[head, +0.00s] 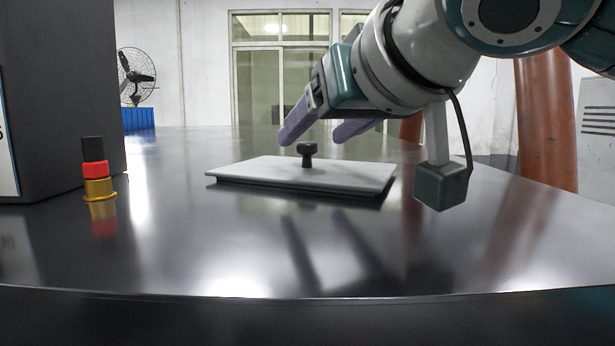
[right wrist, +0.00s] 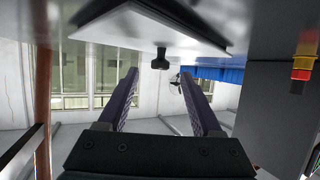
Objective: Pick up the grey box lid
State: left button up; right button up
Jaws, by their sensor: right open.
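The grey box lid (head: 290,172) is a flat, light plate with a dark rim, lying on the dark table. A black knob (head: 307,153) stands upright at its middle. My right gripper (head: 313,138) is open and empty above the lid, its two purple fingers pointing down to the left. In the right wrist view, which is upside down, the knob (right wrist: 160,59) on the lid (right wrist: 150,30) lines up between the fingertips (right wrist: 158,74) and just beyond them. I see no contact with the knob. My left gripper is not in view.
The glossy table (head: 330,255) is clear in front of the lid. A red, yellow and black button (head: 95,170) stands at the left beside a dark grey cabinet (head: 55,90). A rust-coloured pillar (head: 545,125) and a fan (head: 134,75) are behind.

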aim_at(307, 159)
jog(key=shift+x, duration=1.3)
jog(key=shift+c, duration=0.4)
grip_shut()
